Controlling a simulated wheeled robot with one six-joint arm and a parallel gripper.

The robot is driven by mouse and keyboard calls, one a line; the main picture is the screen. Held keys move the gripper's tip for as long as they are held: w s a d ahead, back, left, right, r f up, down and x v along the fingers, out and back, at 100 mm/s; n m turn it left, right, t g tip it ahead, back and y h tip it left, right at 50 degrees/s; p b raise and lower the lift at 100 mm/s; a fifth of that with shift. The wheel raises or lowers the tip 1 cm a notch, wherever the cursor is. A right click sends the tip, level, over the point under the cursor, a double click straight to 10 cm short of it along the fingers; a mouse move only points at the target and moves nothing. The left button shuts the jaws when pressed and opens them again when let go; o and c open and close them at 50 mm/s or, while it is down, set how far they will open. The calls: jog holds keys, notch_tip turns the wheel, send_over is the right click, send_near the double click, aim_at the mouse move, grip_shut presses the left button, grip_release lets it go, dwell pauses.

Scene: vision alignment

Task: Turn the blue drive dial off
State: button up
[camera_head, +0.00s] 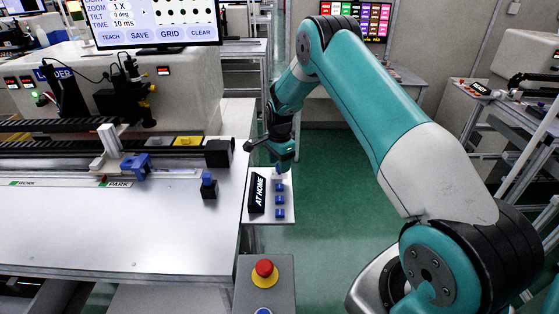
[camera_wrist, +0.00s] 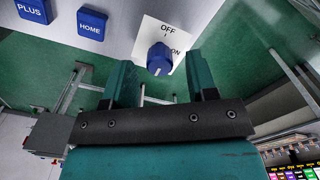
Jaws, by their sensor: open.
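The blue drive dial (camera_wrist: 160,60) sits on a white plate (camera_wrist: 152,30) marked OFF and ON in the wrist view. The OFF mark is beyond the dial and the ON mark is to its right. I cannot tell which mark the dial points to. My gripper (camera_wrist: 158,72) is open, with one teal finger to the left of the dial and one to the right. I cannot tell whether either finger touches it. In the head view my gripper (camera_head: 284,160) is over the far end of the small control panel (camera_head: 287,208) and largely hides the dial there.
Blue PLUS (camera_wrist: 35,10) and HOME (camera_wrist: 91,22) buttons are left of the dial. On the panel stands a black AT HOME sign (camera_head: 257,193), beside several blue buttons. A large work table (camera_head: 120,225) is to the left. A red stop button (camera_head: 264,268) is in front.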

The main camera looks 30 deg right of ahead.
jog(key=shift+f, duration=0.65)
jog(key=c, duration=0.9)
jog(key=shift+c, duration=0.2)
